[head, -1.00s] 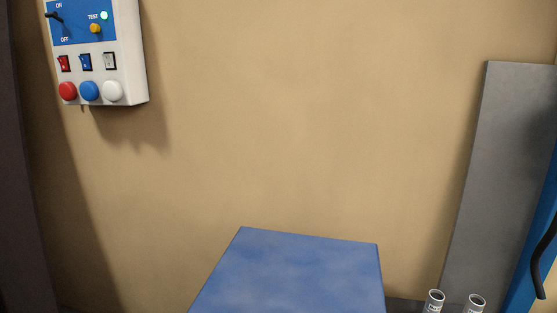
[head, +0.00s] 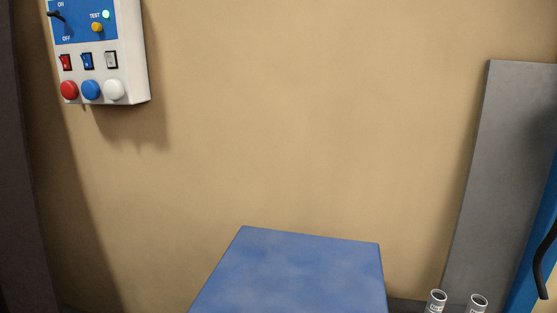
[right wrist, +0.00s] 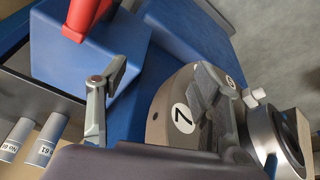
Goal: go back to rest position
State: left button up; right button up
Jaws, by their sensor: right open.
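My right gripper (right wrist: 160,82) shows in the right wrist view, its two dark-padded fingers spread wide apart. It is open, with nothing held between the fingers. My left gripper is in neither view. In the head view no arm or gripper shows. The blue block (head: 295,275) stands at the bottom centre of the head view. In the right wrist view a blue box-like surface (right wrist: 65,65) lies behind the left finger, with a red object (right wrist: 84,18) at its top. I cannot tell whether the finger is near or touching it.
A white control box (head: 134,60) with switches, buttons and a lit green lamp hangs on the tan wall. A grey panel (head: 495,170) leans at the right. Two labelled cylinders (head: 436,300) stand bottom right; they also show in the right wrist view (right wrist: 14,138).

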jog(key=s+f+g+b, duration=0.1)
jog(key=s+f, duration=0.1)
jog(key=f, duration=1.2)
jog(key=s+f+b, duration=0.2)
jog(key=s+f, duration=0.1)
jog(key=f, duration=1)
jog(key=s+d+f+g+b, duration=0.1)
jog(key=s+d+f, duration=0.2)
jog(key=s+f, duration=1.1)
jog(key=shift+s, duration=0.25)
